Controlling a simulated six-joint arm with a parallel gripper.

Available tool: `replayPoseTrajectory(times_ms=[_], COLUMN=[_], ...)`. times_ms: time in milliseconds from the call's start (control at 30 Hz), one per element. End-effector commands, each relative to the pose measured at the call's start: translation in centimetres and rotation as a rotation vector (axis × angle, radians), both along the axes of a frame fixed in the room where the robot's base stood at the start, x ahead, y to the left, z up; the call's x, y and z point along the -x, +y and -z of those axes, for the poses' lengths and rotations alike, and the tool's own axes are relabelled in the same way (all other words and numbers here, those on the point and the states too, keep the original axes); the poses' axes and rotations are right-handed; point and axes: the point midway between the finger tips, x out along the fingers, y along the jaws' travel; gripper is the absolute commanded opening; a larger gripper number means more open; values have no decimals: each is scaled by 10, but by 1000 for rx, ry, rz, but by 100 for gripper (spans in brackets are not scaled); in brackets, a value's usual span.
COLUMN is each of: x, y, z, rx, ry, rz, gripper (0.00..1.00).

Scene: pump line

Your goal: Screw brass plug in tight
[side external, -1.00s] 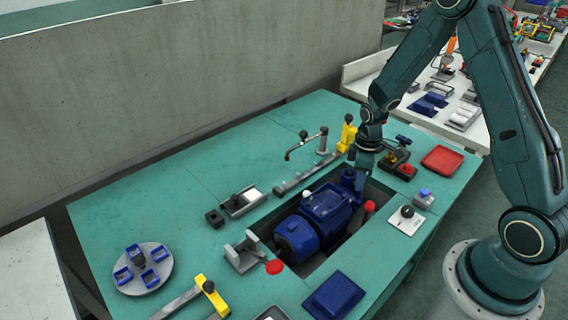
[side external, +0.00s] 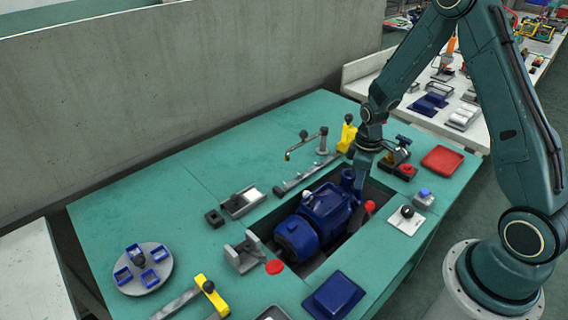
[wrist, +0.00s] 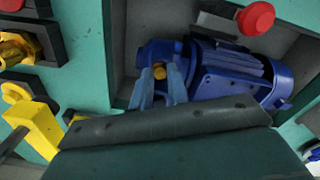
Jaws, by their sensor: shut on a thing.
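The blue pump (side external: 325,212) lies in a recess in the green bench; it also shows in the wrist view (wrist: 235,75). My gripper (side external: 357,187) points down at the pump's far right end. In the wrist view my gripper (wrist: 160,84) is shut on the small brass plug (wrist: 159,71), which shows between the fingertips against the pump's end. How deep the plug sits in the pump cannot be told. In the side view the plug is hidden by the gripper and pump.
A red knob (side external: 369,206) stands close to my gripper at the recess edge. Yellow clamps (side external: 347,134) and a bent spout arm (side external: 305,141) stand behind. A brass fitting (wrist: 18,48) sits in a dark holder. A red tray (side external: 442,160) lies to the right. The bench's left side has free room.

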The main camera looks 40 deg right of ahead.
Motion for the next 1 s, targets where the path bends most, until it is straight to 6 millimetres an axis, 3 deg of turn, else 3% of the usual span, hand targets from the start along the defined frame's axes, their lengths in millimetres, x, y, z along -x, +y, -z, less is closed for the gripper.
replayPoseTrajectory(times_ms=[600, 1000], x=[0, 0], y=[0, 0], z=[0, 0], rx=[-1, -1], ry=[0, 0], rz=[456, 509], gripper=[0, 0])
